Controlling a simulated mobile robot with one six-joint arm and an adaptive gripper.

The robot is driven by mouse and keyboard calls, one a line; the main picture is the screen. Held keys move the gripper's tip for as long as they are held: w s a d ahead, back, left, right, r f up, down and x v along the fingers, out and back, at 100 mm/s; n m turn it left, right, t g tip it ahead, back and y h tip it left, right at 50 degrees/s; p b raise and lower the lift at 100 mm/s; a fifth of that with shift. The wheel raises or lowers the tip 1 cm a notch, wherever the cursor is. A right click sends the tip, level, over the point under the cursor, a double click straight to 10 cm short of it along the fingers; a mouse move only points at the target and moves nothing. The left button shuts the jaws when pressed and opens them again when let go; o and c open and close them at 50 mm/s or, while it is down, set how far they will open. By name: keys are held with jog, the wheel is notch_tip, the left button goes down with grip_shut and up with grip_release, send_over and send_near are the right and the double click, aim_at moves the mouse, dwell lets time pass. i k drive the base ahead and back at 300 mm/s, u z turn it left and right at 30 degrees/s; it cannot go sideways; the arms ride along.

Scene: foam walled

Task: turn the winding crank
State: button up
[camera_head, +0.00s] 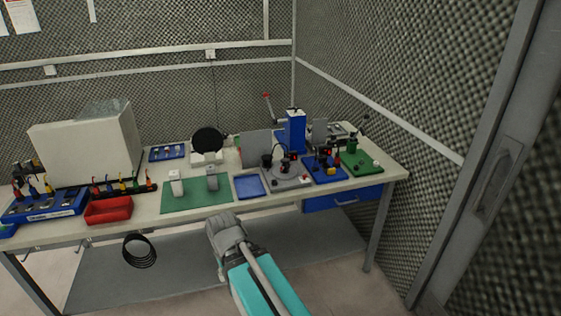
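I cannot make out a winding crank for certain. A grey device (287,178) with a round plate and dark upright parts stands on the workbench, right of centre, and may carry it. A red-tipped lever (267,96) sticks up to the left of a blue upright press (295,132) behind that device. My gripper (222,222) is at the end of my arm, in front of the bench's front edge and apart from the grey device, lower and to its left. Its fingers are too small and unclear to tell whether they are open.
The workbench (130,226) holds a green mat (190,199), a blue tray (249,187), a red bin (108,210), screwdriver racks and a large pale box (80,150). A black coil (139,251) hangs below the front edge. A blue drawer (342,199) is under the right end. Foam walls close in behind and right.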

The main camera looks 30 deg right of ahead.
aim_at(283, 171)
jog(key=z, duration=0.1)
jog(key=i, duration=1)
jog(key=u, duration=0.1)
